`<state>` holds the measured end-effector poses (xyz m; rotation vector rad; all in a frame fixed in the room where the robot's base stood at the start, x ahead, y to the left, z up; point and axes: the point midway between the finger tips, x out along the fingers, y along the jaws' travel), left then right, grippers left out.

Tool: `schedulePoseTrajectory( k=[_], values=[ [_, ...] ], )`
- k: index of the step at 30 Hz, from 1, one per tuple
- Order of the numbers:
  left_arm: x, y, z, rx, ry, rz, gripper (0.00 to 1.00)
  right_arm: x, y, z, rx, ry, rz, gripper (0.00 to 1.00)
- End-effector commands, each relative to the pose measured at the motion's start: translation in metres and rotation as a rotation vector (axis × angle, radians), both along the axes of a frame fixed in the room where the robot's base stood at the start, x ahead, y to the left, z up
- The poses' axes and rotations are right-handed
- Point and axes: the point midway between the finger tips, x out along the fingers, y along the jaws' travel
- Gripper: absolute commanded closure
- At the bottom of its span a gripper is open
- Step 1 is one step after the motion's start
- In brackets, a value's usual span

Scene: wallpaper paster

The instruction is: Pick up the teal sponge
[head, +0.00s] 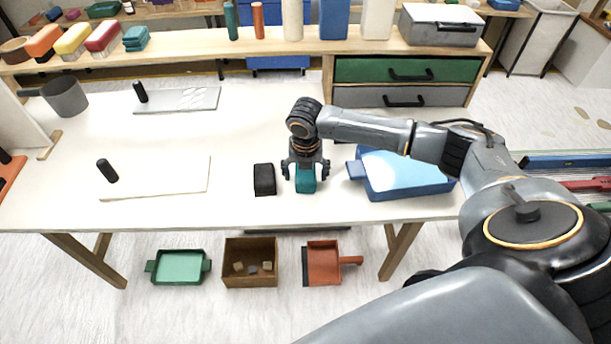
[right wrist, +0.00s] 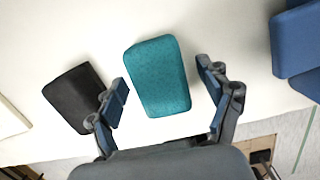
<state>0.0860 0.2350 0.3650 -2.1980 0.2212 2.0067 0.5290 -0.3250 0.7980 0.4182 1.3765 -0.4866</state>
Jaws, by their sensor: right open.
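The teal sponge (head: 306,182) lies on the white table near its front edge. My right gripper (head: 306,172) is above it, pointing down, and partly hides it in the head view. In the right wrist view the teal sponge (right wrist: 158,76) shows whole, lying a little ahead of and between the fingers of my right gripper (right wrist: 168,95). The fingers are spread apart, with a gap on both sides of the sponge, and hold nothing. My left gripper is not in view.
A black block (head: 264,179) lies close on the left of the sponge, near a finger; it also shows in the right wrist view (right wrist: 75,97). A blue tray (head: 408,186) is on the right. A white board (head: 160,179) lies further left on the table.

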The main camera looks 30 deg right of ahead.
Motion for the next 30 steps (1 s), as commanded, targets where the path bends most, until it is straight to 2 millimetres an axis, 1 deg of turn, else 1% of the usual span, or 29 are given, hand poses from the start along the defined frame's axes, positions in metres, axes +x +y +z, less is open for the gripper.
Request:
schedulePoseTrajectory(
  k=[30],
  values=[
    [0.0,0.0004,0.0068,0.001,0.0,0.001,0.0,-0.0001,0.0001,-0.0047,0.0,0.0,0.0,0.21]
  ],
)
